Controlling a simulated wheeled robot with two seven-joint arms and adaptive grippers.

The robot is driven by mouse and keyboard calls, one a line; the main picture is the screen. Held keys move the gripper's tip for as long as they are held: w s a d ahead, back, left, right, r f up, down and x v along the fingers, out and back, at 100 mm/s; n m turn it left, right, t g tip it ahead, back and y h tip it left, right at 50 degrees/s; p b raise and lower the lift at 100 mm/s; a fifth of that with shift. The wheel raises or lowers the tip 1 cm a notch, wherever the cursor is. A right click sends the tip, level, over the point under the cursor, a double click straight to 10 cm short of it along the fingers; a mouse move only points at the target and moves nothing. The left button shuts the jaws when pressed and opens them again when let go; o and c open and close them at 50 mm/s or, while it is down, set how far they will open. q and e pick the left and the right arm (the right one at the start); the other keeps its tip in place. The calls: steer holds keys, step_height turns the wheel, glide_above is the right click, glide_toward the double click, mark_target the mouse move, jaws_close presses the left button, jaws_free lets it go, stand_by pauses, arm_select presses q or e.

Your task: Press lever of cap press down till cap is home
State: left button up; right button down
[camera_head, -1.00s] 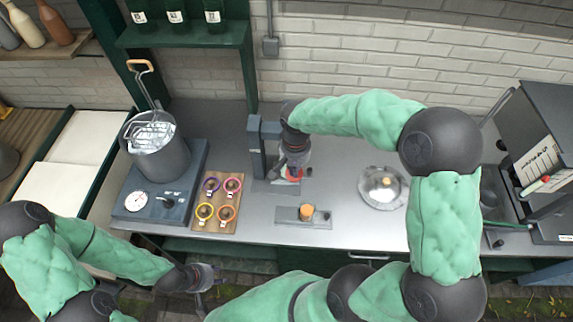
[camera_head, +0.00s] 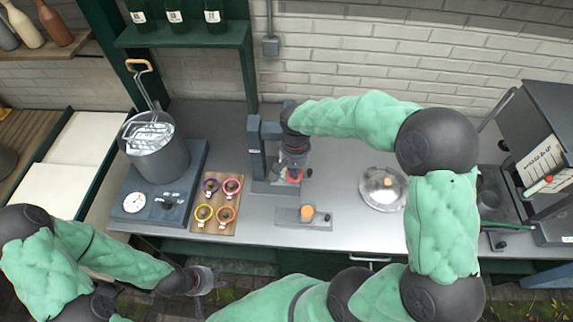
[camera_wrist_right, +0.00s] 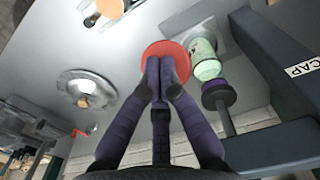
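The cap press (camera_head: 257,150) is a dark grey stand on the bench; its frame with the CAP label also shows in the right wrist view (camera_wrist_right: 270,65). A round red pad (camera_wrist_right: 152,51), which I take to be the lever's end, lies under my right fingertips. My right gripper (camera_wrist_right: 164,72) has its dark fingers drawn together, tips at or just above the pad; contact is unclear. A light green patterned bottle (camera_wrist_right: 205,65) stands beside the pad, near a dark purple-rimmed disc (camera_wrist_right: 218,95) on a rod. My left gripper (camera_head: 210,279) hangs low before the bench, too small to read.
A board with several coloured rings (camera_head: 240,218) and a pot (camera_head: 165,160) on a dial base stand left. A small plate with an orange cylinder (camera_head: 307,212) is in front. A metal dish (camera_head: 367,201) sits right. Bench between them is clear.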

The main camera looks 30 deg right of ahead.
steer(key=shift+w+d+f+b, duration=0.15)
steer(key=shift+w+f+b, duration=0.1)
steer(key=shift+f+b, duration=0.2)
steer(key=shift+f, duration=0.1)
steer(key=shift+w+d+f+b, duration=0.2)
steer(key=shift+w+f+b, duration=0.1)
steer(key=shift+f+b, duration=0.2)
steer(key=shift+s+f, duration=0.1)
steer(key=shift+f, duration=0.15)
stand_by(0.5)
steer(key=shift+r, duration=0.1)
steer(key=shift+w+d+r+p, duration=0.15)
steer(key=shift+w+r+p, duration=0.1)
steer(key=shift+r+p, duration=0.6)
steer(key=shift+w+d+r+p, duration=0.1)
steer(key=shift+w+r+p, duration=0.25)
steer(key=shift+r, duration=0.75)
steer(key=shift+s, duration=0.1)
